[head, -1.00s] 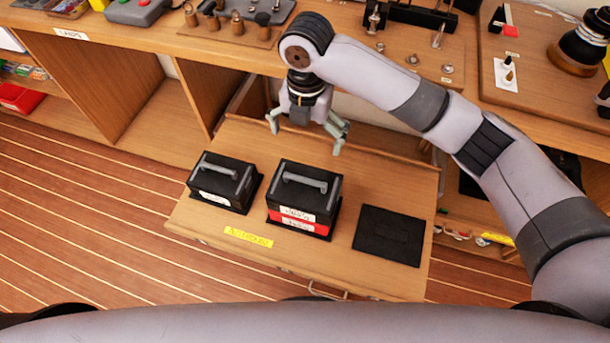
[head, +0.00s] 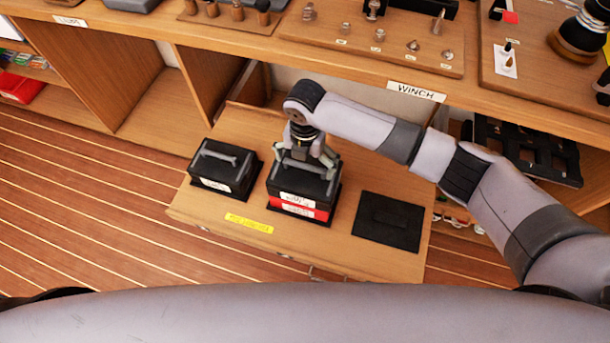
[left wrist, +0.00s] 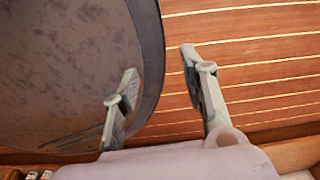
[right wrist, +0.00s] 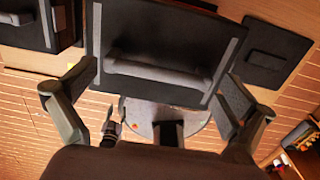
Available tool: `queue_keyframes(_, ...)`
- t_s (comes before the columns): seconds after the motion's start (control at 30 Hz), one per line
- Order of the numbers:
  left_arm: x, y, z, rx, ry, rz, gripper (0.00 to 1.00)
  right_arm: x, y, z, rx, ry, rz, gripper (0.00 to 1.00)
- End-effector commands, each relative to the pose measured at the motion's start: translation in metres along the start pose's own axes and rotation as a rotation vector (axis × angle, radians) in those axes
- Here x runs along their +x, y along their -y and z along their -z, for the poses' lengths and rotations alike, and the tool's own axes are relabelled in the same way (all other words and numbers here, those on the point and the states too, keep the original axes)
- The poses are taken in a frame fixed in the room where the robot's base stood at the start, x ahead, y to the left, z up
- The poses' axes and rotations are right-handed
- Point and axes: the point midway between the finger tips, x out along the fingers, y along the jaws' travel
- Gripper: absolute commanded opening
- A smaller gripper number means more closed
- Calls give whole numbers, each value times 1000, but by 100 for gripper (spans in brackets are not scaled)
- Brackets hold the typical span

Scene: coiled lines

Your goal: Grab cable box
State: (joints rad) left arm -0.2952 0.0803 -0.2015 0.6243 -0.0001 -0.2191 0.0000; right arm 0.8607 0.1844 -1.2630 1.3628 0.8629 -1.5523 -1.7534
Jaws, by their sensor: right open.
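Two black boxes with grey bar handles stand on a pulled-out wooden drawer (head: 225,225). The middle box (head: 298,207) has a red band and white labels; the left box (head: 222,172) has one white label. The labels are too small to read, so I cannot tell which is the cable box. My right gripper (head: 305,158) is open, low over the middle box's top at its handle. In the right wrist view the handle (right wrist: 160,75) lies between its spread fingers; contact cannot be told. My left gripper (left wrist: 162,75) is open and empty above the floor.
An empty black pad (head: 388,222) lies right of the middle box. A yellow label (head: 249,223) is on the drawer's front. The workbench (head: 350,66) overhangs behind, with small metal parts on boards. A black rack (head: 525,150) sits under the bench at right.

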Motion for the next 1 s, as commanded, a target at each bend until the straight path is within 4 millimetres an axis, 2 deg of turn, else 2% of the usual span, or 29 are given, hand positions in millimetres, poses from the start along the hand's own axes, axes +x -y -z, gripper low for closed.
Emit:
queue_keyframes(0.1, 0, -1, -9, 0, 14, -2, 40, 12, 0, 0, -1, 1, 0, 100)
queue_keyframes(0.37, 0, -1, -12, -1, 18, -1, 40, 14, 0, 0, -2, 2, 0, 100)
queue_keyframes(1.0, 0, 0, -5, -3, 7, 0, 40, 14, 0, -1, 0, 2, 0, 57)
